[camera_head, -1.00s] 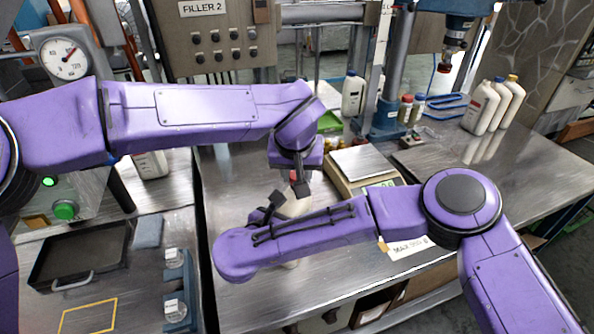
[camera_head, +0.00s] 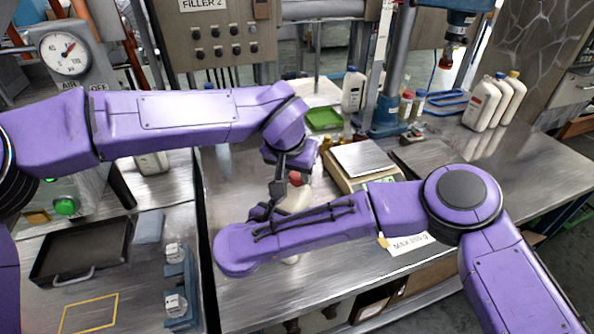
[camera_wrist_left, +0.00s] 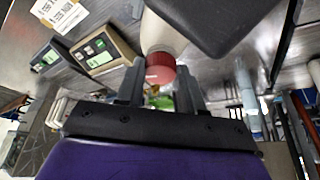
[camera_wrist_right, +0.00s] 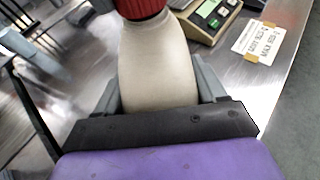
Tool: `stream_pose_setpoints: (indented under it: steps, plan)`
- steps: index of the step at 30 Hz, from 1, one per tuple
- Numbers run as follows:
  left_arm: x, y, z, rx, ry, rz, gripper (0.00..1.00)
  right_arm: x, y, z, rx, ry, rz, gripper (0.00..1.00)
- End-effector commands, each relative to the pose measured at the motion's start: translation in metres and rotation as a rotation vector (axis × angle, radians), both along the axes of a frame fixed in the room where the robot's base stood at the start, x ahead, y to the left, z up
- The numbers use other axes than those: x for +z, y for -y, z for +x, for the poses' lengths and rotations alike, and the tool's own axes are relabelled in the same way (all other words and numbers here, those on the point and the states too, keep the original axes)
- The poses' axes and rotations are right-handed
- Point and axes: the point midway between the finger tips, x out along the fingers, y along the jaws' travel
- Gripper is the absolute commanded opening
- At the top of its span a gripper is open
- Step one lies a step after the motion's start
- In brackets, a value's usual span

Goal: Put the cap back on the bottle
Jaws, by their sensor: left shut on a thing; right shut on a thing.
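The cream bottle (camera_wrist_right: 158,70) stands upright between the fingers of my right gripper (camera_wrist_right: 157,90), which is shut on its body. In the head view, my right forearm hides much of the bottle (camera_head: 297,201). The red cap (camera_wrist_left: 160,68) sits at the top of the bottle, in line with it and with no gap showing. My left gripper (camera_wrist_left: 160,82) is shut on the cap from the side opposite the bottle. In the head view, the cap (camera_head: 296,178) shows just right of my left gripper (camera_head: 279,187). The threads are hidden.
A scale (camera_head: 362,163) stands right of the bottle, with a green tray (camera_head: 323,119) behind. Several white bottles (camera_head: 484,104) stand at the back right. A dark pan (camera_head: 82,250) and a blue holder (camera_head: 177,285) are at the left. The bench's right side is mostly clear.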

Motion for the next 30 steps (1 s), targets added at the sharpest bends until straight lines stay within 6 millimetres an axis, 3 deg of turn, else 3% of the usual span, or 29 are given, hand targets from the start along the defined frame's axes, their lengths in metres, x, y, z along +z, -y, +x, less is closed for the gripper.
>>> stream_pose_setpoints:
  steps: [4, 5, 6, 7, 15, 24, 30]
  plan:
    - [0.000, 0.000, 0.000, 0.002, 0.001, 0.000, 0.10, -0.002, 0.000, 0.000, -0.001, -0.003, -0.001, 0.00]
    - [0.000, 0.000, 0.000, 0.002, 0.001, 0.000, 0.47, -0.002, 0.000, 0.000, -0.001, -0.003, -0.001, 0.00]
    - [0.000, 0.000, 0.000, 0.002, 0.001, 0.000, 0.60, -0.002, 0.000, 0.000, -0.001, -0.003, -0.001, 0.00]
    - [0.000, 0.000, 0.000, 0.002, 0.001, 0.000, 0.63, -0.002, 0.000, 0.000, -0.001, -0.003, -0.001, 0.00]
    - [0.001, 0.000, 0.000, 0.004, 0.001, -0.001, 0.63, -0.002, 0.000, 0.000, -0.001, -0.003, -0.001, 0.00]
    - [0.040, 0.000, 0.000, 0.005, 0.001, -0.002, 0.63, -0.002, 0.000, 0.000, -0.001, -0.003, -0.001, 0.00]
    - [0.045, 0.000, 0.000, 0.004, -0.001, 0.001, 0.63, -0.002, 0.000, 0.000, -0.001, -0.004, -0.001, 0.00]
